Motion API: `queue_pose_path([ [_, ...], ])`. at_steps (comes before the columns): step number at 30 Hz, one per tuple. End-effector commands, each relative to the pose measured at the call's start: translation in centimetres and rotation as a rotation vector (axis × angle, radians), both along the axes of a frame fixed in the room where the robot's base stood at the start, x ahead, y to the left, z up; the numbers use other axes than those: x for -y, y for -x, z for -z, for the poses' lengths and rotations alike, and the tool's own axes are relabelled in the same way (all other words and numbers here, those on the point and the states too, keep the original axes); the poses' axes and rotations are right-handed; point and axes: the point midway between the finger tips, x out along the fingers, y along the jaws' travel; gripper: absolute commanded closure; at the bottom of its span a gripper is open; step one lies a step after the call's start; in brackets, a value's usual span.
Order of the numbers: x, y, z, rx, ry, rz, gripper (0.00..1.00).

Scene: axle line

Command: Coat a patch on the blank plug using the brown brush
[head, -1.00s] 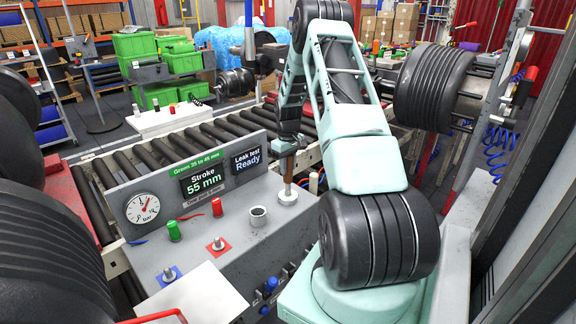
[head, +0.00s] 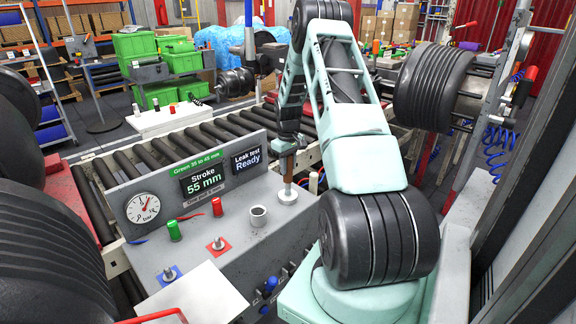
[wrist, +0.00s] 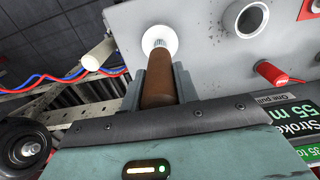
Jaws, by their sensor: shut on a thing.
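My gripper (head: 288,148) is shut on the brown brush (head: 287,178), which points down at the grey panel. In the wrist view the brush (wrist: 159,90) sits between the two fingers, with pale bristles at its far end. The bristles are over a round white piece (wrist: 158,36), which looks like the blank plug; it also shows in the head view (head: 287,197). The bristles appear to meet its face, but I cannot tell whether they touch. Any coat on the white face is not visible.
The sloped panel (head: 190,255) carries a grey open socket (head: 258,215), a green piece (head: 174,230), a red piece (head: 217,207), a gauge (head: 142,208) and a display (head: 203,180) reading "Stroke 55 mm". A roller conveyor (head: 190,145) runs behind it. Red and blue hoses (wrist: 60,78) lie beside the panel.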

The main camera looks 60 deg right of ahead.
Motion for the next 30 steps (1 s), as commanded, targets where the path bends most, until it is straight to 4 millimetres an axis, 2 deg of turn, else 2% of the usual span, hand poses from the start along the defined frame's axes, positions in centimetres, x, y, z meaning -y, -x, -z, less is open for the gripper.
queue_pose_path([
  [5, -0.1, 0.1, -0.5, -0.002, -0.001, 0.000, 0.93],
  [30, 0.0, 0.0, -6.9, -0.001, -0.001, 0.000, 0.93],
])
